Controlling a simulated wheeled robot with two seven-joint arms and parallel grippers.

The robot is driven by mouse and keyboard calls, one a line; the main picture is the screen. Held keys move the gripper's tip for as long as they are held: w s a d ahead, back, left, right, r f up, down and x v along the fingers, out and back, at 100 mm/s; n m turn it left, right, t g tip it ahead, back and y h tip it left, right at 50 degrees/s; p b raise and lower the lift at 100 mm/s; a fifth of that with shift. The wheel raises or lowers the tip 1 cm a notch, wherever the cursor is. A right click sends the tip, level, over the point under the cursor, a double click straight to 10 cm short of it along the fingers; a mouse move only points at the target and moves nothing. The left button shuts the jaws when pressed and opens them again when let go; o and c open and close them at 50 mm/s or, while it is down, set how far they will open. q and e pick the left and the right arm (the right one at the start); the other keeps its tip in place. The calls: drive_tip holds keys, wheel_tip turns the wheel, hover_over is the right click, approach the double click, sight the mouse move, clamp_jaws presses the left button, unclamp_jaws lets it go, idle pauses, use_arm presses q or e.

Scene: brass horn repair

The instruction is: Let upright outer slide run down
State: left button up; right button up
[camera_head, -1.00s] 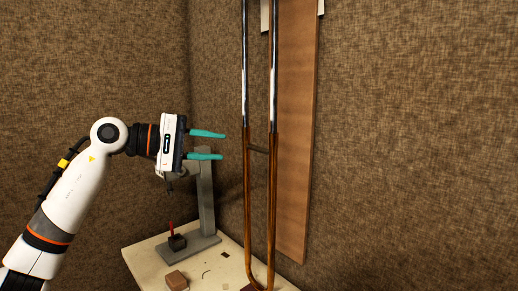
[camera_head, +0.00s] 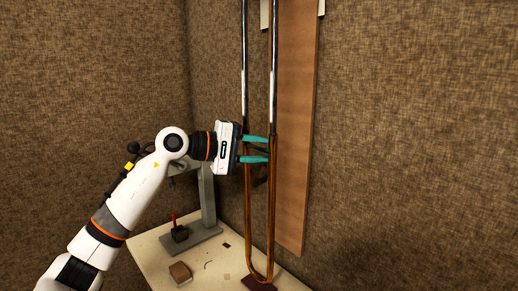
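The outer slide (camera_head: 247,215) is a long U-shaped brass tube hanging upright, its bow low near the bench. Bright silver inner tubes (camera_head: 244,45) rise out of its top. My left gripper (camera_head: 268,149) has its two teal fingers apart, one above the other, reaching across the slide at its cross brace. The brace is mostly hidden by the fingers. I cannot tell whether the fingers touch it. My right gripper is not in view.
A wooden board (camera_head: 294,130) hangs on the wall behind the slide. The pale bench (camera_head: 215,270) below holds a grey stand (camera_head: 208,195), a black block with a red handle (camera_head: 179,231), a brown block (camera_head: 180,273) and a dark red pad (camera_head: 259,283) under the bow.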

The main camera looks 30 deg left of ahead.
use_arm(q)
clamp_jaws()
wheel_tip(320, 180, up, 29)
drive_tip(key=p, duration=1.6)
drive_tip(key=shift+f+p, duration=0.15)
drive_tip(key=shift+p, duration=0.15)
drive_tip(key=shift+o, duration=0.3)
unclamp_jaws()
